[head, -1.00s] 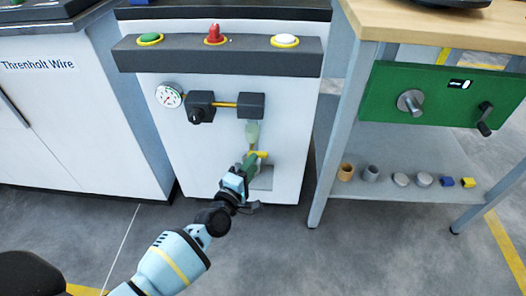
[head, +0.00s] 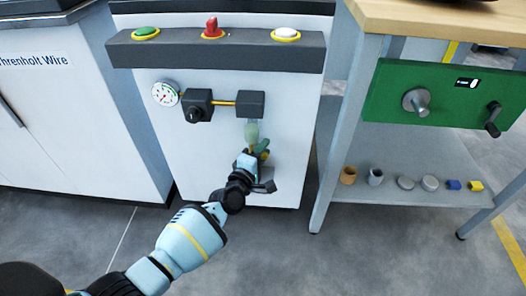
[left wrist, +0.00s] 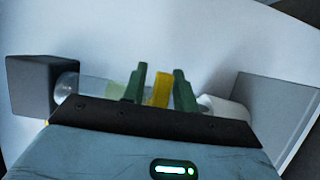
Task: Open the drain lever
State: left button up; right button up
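The yellow drain lever (left wrist: 161,89) shows in the left wrist view, on a clear tube (left wrist: 92,88) that comes out of a dark block (left wrist: 30,85). My left gripper (left wrist: 160,88) has its two green fingers on either side of the lever, with a narrow gap visible on each side. In the head view my left gripper (head: 257,153) is at the pipe below the dark block (head: 250,104) on the white cabinet front, and it hides most of the lever. My right gripper is not in view.
A gauge (head: 165,93) and a black knob (head: 198,105) sit left of the pipe. Green (head: 146,32), red (head: 211,27) and white (head: 285,34) buttons line the ledge above. A workbench with a green panel (head: 400,95) stands to the right; small parts lie on its lower shelf.

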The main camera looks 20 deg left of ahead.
pick_arm(q)
grip_shut()
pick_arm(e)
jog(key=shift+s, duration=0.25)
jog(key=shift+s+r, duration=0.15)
